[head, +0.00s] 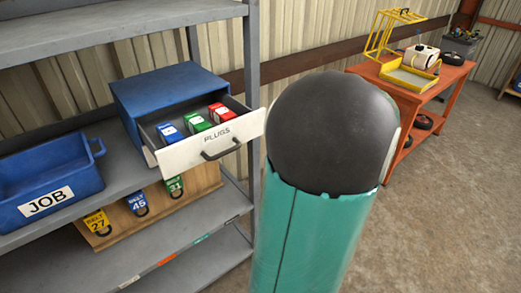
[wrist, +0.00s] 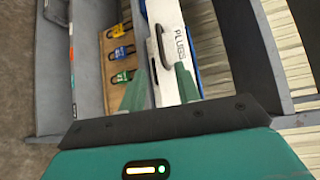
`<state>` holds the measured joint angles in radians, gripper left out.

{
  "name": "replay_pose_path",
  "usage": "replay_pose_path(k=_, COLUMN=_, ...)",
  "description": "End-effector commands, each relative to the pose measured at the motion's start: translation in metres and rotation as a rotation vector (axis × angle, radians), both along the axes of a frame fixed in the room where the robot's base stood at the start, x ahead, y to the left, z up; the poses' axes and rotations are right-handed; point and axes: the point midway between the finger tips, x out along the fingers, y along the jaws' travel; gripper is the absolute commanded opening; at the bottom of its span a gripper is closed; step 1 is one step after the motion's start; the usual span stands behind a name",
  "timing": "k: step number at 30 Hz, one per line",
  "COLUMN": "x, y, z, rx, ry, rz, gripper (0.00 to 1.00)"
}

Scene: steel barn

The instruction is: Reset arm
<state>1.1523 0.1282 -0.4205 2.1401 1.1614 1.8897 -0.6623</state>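My arm, teal with a black rounded joint, stands large in the middle of the head view. My gripper is hidden there. In the wrist view my gripper (wrist: 162,70) shows two green fingers set apart with nothing held between them. The white drawer front marked PLUGS (wrist: 180,50) lies beyond the fingers, with its dark handle (wrist: 162,45) past the fingertips. In the head view the PLUGS drawer (head: 180,154) is pulled out of a blue cabinet (head: 165,90). It holds a blue box (head: 170,133), a green box (head: 197,122) and a red box (head: 221,113).
A grey steel shelf (head: 252,60) carries the cabinet and a blue JOB bin (head: 50,180). Below, a wooden board (head: 200,182) holds belt tags 27, 45 and 31. An orange cart (head: 400,100) stands at the back right. The concrete floor at right is clear.

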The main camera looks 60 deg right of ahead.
Motion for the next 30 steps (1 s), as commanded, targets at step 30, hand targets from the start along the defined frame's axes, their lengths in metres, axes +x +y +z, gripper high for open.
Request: replay_pose_path(k=30, x=0.015, y=0.028, z=0.000, rx=-0.029, ry=0.095, rz=0.115, gripper=0.33)
